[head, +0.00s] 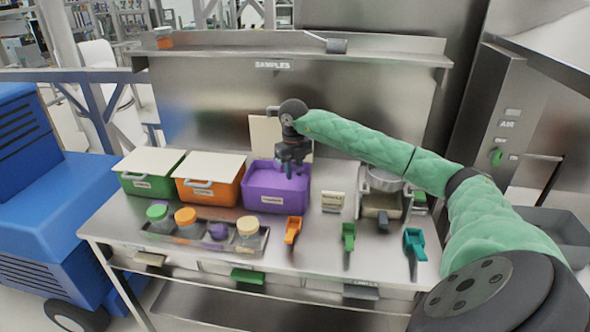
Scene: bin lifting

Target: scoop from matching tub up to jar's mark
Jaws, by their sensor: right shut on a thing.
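My right gripper (289,167) is over the open purple tub (275,195), with its fingertips at the tub's mouth. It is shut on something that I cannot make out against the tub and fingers. A green tub (148,186) and an orange tub (208,192) stand to the left, both covered with pale lids. Several small jars stand in a tray (190,240) in front: a green-topped jar (157,213), an orange-topped jar (185,217), a purple one (218,231) and a pale-topped jar (248,229). Fill marks are too small to read. My left gripper is not in view.
An orange scoop (292,230), a green scoop (348,236) and a teal scoop (414,243) lie along the front right. A small sign (332,201) stands right of the purple tub. A metal device (384,196) sits partly behind my arm. A pale panel (262,137) leans behind the purple tub.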

